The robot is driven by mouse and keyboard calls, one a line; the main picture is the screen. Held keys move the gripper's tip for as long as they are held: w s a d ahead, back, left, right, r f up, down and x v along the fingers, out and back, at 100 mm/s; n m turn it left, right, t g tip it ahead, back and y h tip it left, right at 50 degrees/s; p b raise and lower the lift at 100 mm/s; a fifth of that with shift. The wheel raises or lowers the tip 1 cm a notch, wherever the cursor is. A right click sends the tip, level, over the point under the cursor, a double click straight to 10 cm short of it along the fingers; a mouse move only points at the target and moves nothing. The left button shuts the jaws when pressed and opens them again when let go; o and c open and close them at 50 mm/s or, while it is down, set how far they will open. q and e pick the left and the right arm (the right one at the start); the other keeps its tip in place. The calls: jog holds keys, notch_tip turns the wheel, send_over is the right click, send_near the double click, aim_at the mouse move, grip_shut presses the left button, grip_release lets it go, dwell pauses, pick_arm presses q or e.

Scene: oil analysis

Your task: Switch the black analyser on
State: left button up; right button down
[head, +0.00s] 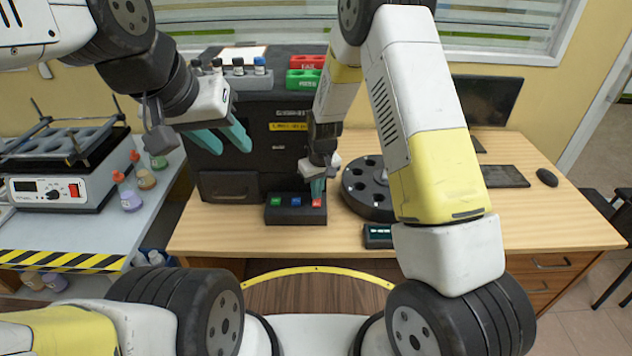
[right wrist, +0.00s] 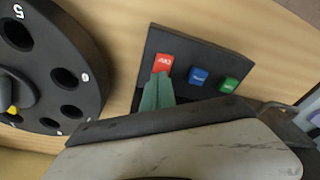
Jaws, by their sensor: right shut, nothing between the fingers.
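The black analyser (head: 225,186) stands on the wooden desk. In front of it is a dark button box (head: 295,217) with a green button (head: 276,201), a blue button (head: 295,201) and a red button (head: 317,204). The box also shows in the right wrist view (right wrist: 205,55), its button lettering too small to read surely. My right gripper (head: 317,188) is shut and empty, pointing down with its tips at the red button (right wrist: 163,62). I cannot tell whether they touch or press it. My left gripper (head: 222,140) is open and empty, raised in front of the analyser's left side.
A round black carousel (head: 365,190) with numbered holes stands right of the button box. Vials in a grey rack (head: 240,82) and red and green racks (head: 303,80) sit on the analyser. A shaker (head: 60,190) and bottles stand on the left bench.

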jog(key=shift+r, duration=3.35)
jog(key=s+d+r+m+t, duration=0.1)
jog(key=s+d+r, duration=0.2)
jog(key=r, duration=0.4)
jog(key=s+d+r+m+y, duration=0.1)
jog(key=s+d+r, duration=0.25)
jog(key=r, duration=0.35)
jog(key=s+d+r+m+t, duration=0.1)
jog(key=s+d+r, duration=0.1)
jog(key=s+r, duration=0.35)
jog(key=s+d+r+m+t, duration=0.1)
jog(key=s+d+r, duration=0.1)
jog(key=s, duration=0.5)
jog(key=s+d+r+m+t, duration=0.1)
jog(key=s+d+r, duration=0.2)
jog(key=s+r, duration=0.2)
jog(key=shift+s+d+r+t, duration=0.25)
jog(key=shift+s+d+t, duration=0.05)
jog(key=shift+s, duration=0.95)
